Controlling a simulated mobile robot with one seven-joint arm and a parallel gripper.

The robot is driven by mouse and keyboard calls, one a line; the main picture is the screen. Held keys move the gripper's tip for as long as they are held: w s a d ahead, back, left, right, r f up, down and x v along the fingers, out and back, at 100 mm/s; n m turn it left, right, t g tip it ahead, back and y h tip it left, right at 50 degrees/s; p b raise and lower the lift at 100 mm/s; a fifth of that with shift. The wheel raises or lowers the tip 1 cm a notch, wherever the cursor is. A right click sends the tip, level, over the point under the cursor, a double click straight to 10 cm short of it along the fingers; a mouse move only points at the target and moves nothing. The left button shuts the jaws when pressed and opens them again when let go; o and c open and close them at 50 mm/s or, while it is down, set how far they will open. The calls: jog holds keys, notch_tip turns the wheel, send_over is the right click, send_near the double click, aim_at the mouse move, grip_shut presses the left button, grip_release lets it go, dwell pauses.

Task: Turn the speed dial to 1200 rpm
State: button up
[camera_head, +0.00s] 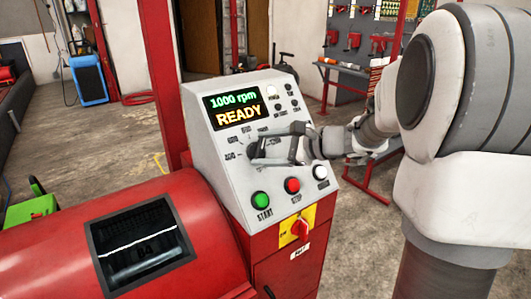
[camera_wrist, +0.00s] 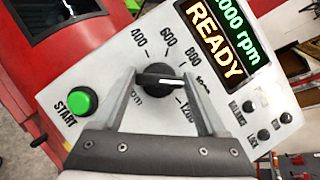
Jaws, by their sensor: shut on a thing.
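The speed dial (camera_wrist: 158,78) is a round black knob with a white pointer line, on a sloping light-grey panel (camera_wrist: 118,50). In the wrist view its pointer lies toward the right, near the 1000 mark. The scale there shows 400, 600, 800, 1000 and 1200, with 1200 below 1000. My gripper (camera_wrist: 160,74) is shut on the dial, one finger on each side. In the head view my gripper (camera_head: 257,148) reaches in from the right and largely hides the dial. The display (camera_head: 236,106) reads 1000 rpm and READY.
Green START (camera_head: 260,200), red STOP (camera_head: 292,185) and white (camera_head: 320,172) buttons sit below the dial. Small black knobs (camera_head: 286,103) lie right of the display. A red rotary switch (camera_head: 299,229) on yellow is on the front. A red drum housing (camera_head: 160,220) stands at left.

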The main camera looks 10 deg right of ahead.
jog(key=m+t+b, duration=0.1)
jog(key=m, duration=0.1)
jog(key=m+t+h, duration=0.1)
jog(key=m, duration=0.2)
jog(key=shift+s+f+b, duration=0.1)
jog(key=shift+f+b, duration=0.05)
jog(key=shift+b, duration=0.25)
jog(key=shift+a+m+t+h+b, duration=0.1)
jog(key=shift+m+t+h+b, duration=0.3)
jog(key=shift+m, duration=0.8)
jog(key=shift+m+t+h+b, duration=0.25)
jog(key=shift+m+t+h, duration=0.25)
jog(key=shift+m, duration=0.7)
jog(key=o, duration=1.3)
